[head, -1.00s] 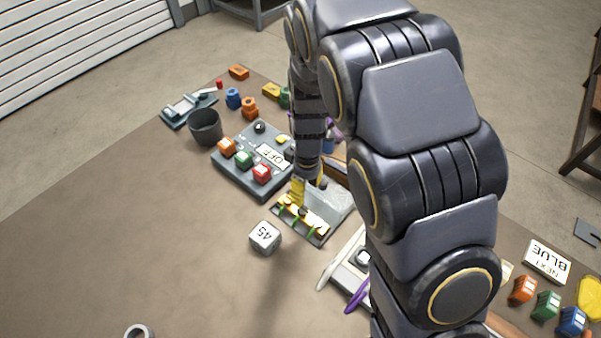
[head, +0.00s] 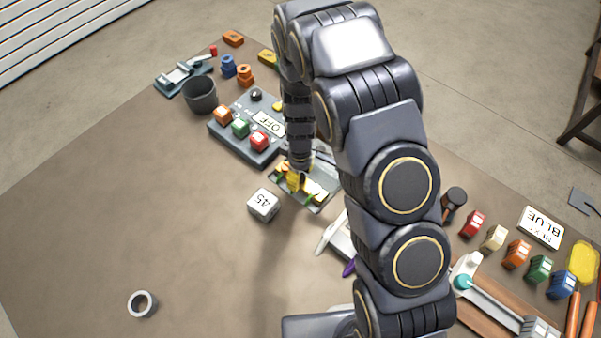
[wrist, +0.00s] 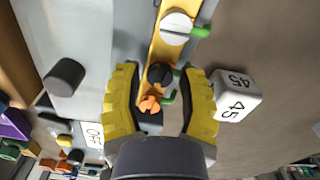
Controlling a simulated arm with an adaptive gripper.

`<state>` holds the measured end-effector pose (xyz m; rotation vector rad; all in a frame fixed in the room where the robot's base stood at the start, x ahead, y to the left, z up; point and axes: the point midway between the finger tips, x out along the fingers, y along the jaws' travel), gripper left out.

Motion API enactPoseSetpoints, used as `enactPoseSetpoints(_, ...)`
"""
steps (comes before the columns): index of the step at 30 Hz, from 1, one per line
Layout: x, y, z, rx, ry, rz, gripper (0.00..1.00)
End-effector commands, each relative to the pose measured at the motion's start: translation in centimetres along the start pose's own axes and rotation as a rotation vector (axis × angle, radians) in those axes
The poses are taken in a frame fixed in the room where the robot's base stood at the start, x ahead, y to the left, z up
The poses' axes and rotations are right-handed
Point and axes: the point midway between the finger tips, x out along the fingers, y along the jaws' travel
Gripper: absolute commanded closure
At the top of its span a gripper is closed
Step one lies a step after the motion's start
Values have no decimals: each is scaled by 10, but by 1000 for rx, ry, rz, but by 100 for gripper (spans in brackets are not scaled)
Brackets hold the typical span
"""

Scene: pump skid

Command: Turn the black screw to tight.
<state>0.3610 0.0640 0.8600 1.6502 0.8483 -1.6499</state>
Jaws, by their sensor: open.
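The black screw (wrist: 160,73) sits on a yellow strip in the wrist view, with a green tab beside it. An orange screw (wrist: 149,104) is on one side of it and a white screw (wrist: 177,27) on the other. My gripper (wrist: 160,84) is open, its yellow fingers on either side of the black screw, apart from it. In the head view my gripper (head: 294,180) is low over the screw panel (head: 313,206). Its fingers and arm cover part of the panel, and the black screw cannot be made out clearly there.
A white cube marked 45 (head: 263,205) stands close by the panel; it is near the right finger in the wrist view. A button box (head: 232,146) with an OFF label and a dark cup (head: 200,95) lie beyond. The front left table is clear except for a grey ring (head: 142,304).

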Motion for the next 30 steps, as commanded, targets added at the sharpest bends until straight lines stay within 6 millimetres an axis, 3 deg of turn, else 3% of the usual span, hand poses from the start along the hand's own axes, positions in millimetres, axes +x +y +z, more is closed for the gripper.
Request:
enactPoseSetpoints(3, 0, 0, 0, 0, 0, 0, 61)
enactPoseSetpoints(4, 0, 0, 0, 0, 0, 0, 68)
enactPoseSetpoints(6, 0, 0, 0, 0, 0, 0, 98)
enactPoseSetpoints(7, -1, 0, 0, 0, 0, 0, 100)
enactPoseSetpoints(20, 0, 0, 0, 59, 0, 0, 100)
enactPoseSetpoints(30, 0, 0, 0, 309, 0, 0, 100)
